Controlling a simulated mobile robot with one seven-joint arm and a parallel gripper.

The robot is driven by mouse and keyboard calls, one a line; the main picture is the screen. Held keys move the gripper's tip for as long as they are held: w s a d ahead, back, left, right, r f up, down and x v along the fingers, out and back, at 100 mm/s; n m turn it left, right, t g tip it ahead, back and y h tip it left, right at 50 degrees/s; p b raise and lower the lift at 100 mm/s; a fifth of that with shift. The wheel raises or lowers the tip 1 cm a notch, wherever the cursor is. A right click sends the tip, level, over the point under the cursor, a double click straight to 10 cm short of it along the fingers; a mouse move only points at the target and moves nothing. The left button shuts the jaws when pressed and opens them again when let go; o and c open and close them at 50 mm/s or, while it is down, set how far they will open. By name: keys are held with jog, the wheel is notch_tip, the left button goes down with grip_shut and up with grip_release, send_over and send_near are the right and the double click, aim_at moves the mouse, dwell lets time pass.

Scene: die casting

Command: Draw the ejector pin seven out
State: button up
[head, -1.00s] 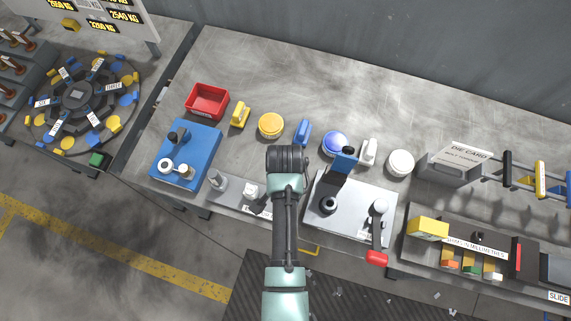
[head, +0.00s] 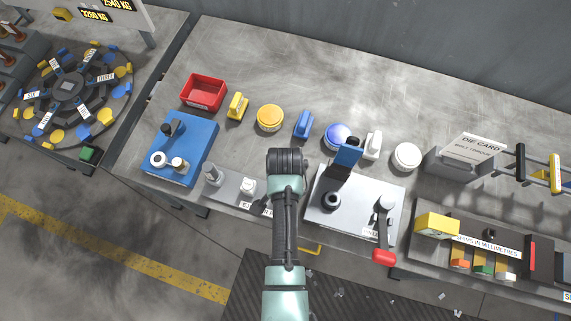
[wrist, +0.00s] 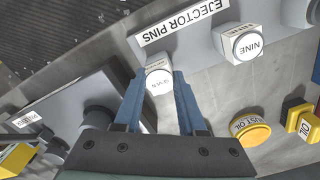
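Ejector pin seven (wrist: 159,80) has a white cap reading SEVEN and stands in the grey ejector-pin rack (wrist: 200,50) in the wrist view. My gripper (wrist: 160,76) has its two blue fingers apart, one on each side of this cap. I cannot tell whether they touch it. Pin nine (wrist: 247,45) stands to the right, clear of the fingers. In the head view the rack (head: 228,188) shows left of my arm. Pin nine (head: 248,186) is visible there, while pin seven and my fingertips are hidden behind my arm.
Right of my arm in the head view is a light plate (head: 345,220) with a blue upright and a red-handled lever (head: 383,256). A blue stand (head: 197,150) is at left.

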grip_shut()
jog(key=shift+r+p, duration=0.8)
jog(key=shift+p, duration=0.1)
dwell(0.4)
jog(key=shift+r+p, duration=1.75)
jog(key=shift+p, duration=0.15)
